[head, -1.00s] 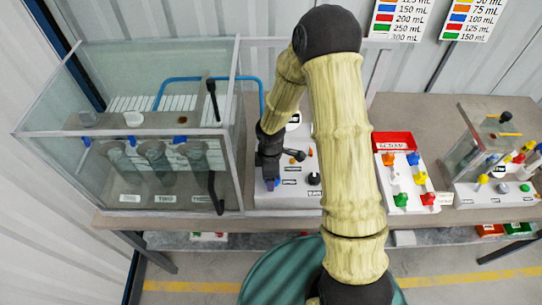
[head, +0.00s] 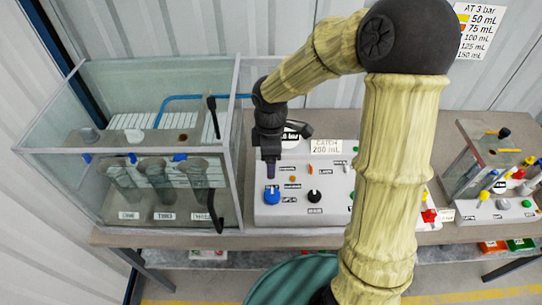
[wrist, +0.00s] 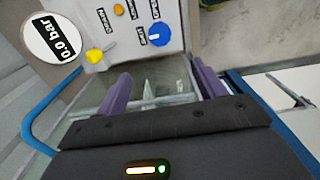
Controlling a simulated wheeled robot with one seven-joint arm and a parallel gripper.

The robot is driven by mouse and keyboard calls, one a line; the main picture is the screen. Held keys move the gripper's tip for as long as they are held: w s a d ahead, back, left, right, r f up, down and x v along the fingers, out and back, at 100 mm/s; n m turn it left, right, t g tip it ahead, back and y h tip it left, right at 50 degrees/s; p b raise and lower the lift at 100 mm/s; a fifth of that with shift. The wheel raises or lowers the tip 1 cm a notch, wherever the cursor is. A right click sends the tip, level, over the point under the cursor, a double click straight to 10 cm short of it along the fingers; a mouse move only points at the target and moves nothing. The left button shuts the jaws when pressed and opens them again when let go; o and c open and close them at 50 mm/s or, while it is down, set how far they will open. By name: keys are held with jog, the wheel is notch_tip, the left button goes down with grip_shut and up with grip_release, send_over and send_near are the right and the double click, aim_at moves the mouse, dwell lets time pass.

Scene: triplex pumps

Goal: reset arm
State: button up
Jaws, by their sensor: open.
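My gripper (head: 271,170) hangs from my arm above the control panel (head: 330,212), near the blue knob (head: 271,195). In the wrist view, its two purple fingers (wrist: 158,88) stand apart with nothing between them. The blue knob (wrist: 159,34) shows beyond the fingertips there, apart from them. In the head view, my arm bends over the bench and hides part of the panel's right side.
A glass tank (head: 130,150) with several hanging tubes stands left of the panel. A gauge reading 0.0 bar (wrist: 52,38) shows in the wrist view. A second pump unit (head: 490,170) stands at the right.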

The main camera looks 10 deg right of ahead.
dwell(0.5)
jog(key=s+d+r+m+t, duration=0.2)
jog(key=s+d+m, duration=0.6)
jog(key=m, duration=0.8)
jog(key=shift+s+d+m+t+b, duration=0.15)
jog(key=shift+s+m+t+b, duration=0.2)
jog(key=shift+s, duration=0.85)
